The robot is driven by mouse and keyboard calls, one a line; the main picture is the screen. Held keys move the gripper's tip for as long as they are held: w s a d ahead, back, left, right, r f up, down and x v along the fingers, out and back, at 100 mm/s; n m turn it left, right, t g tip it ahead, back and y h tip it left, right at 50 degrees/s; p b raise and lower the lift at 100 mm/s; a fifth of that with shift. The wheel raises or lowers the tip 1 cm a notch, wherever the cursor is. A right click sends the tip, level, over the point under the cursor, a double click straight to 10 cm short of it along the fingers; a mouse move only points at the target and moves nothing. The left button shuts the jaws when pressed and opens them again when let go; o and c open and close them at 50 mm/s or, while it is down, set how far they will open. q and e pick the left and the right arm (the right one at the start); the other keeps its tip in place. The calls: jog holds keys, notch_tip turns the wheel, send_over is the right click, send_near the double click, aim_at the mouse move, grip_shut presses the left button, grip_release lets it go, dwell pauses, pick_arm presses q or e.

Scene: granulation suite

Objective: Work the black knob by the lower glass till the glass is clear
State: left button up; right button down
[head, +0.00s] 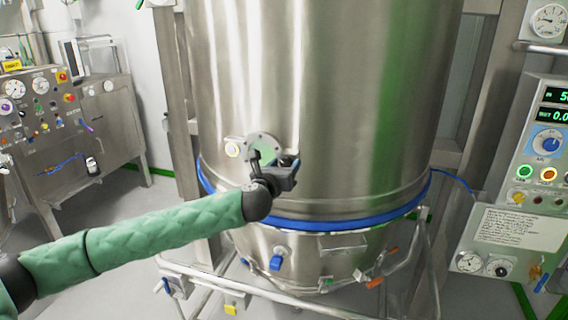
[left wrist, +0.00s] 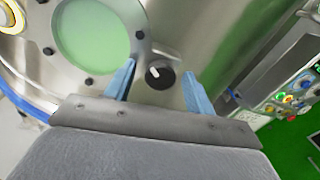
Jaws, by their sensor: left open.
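The black knob (left wrist: 160,75) with a white pointer mark sits on the steel vessel wall, just right of the lower glass (left wrist: 92,35). The glass is a round, pale green, hazy-looking pane in a bolted steel flange; it also shows in the head view (head: 266,151), partly behind my gripper. My left gripper (left wrist: 158,84) is open, its two blue fingers on either side of the knob in the left wrist view. I cannot tell if they touch it. In the head view the left gripper (head: 286,170) is at the glass's lower right and hides the knob. My right gripper is out of view.
The large steel vessel (head: 330,90) with a blue band (head: 330,222) fills the middle. A control panel with gauges (head: 40,105) stands at left. A console (head: 545,140) with green displays and a notice sheet (head: 515,228) stand at right. A tubular frame (head: 300,300) runs below.

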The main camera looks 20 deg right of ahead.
pick_arm(q)
jog(key=c, duration=0.9)
jog(key=shift+c, duration=0.3)
